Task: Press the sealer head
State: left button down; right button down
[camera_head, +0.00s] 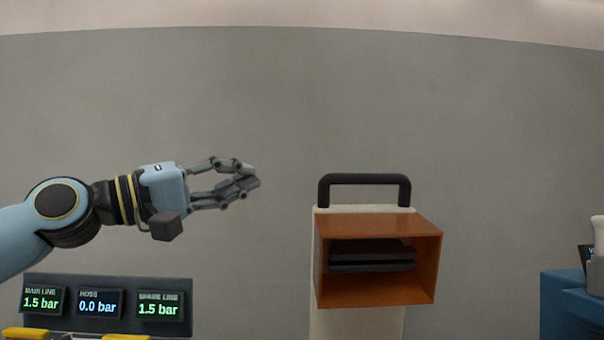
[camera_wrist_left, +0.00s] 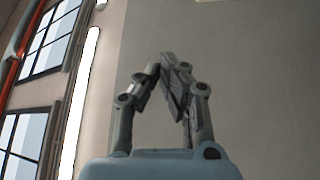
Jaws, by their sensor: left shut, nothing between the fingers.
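The sealer appears to be the unit with an orange open-fronted housing (camera_head: 427,262) on a pale upright column (camera_head: 356,322). Dark horizontal bars (camera_head: 372,262) show inside the housing. A black handle (camera_head: 364,179) arches over the top; I cannot tell which part is the sealer head. My left gripper (camera_head: 250,182) is left of the handle at about its height, shut, empty and apart from it. In the left wrist view its fingertips (camera_wrist_left: 170,75) meet with only wall behind. My right gripper is not in view.
A gauge panel (camera_head: 105,322) at the lower left reads 1.5, 0.0 and 1.5 bar. Yellow parts (camera_head: 26,333) lie below it. A blue unit (camera_head: 567,305) with a pale cylindrical object (camera_head: 597,240) stands at the right edge. Between my left gripper and the handle is free air.

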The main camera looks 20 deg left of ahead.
pick_arm(q)
jog(key=shift+w, duration=0.1)
jog(key=p+x, duration=0.5)
jog(key=x, duration=0.5)
jog(key=s+d+f+p, duration=0.1)
jog(key=s+d, duration=0.1)
jog(key=s, duration=0.1)
jog(key=shift+f+p, duration=0.35)
jog(key=shift+f, duration=0.05)
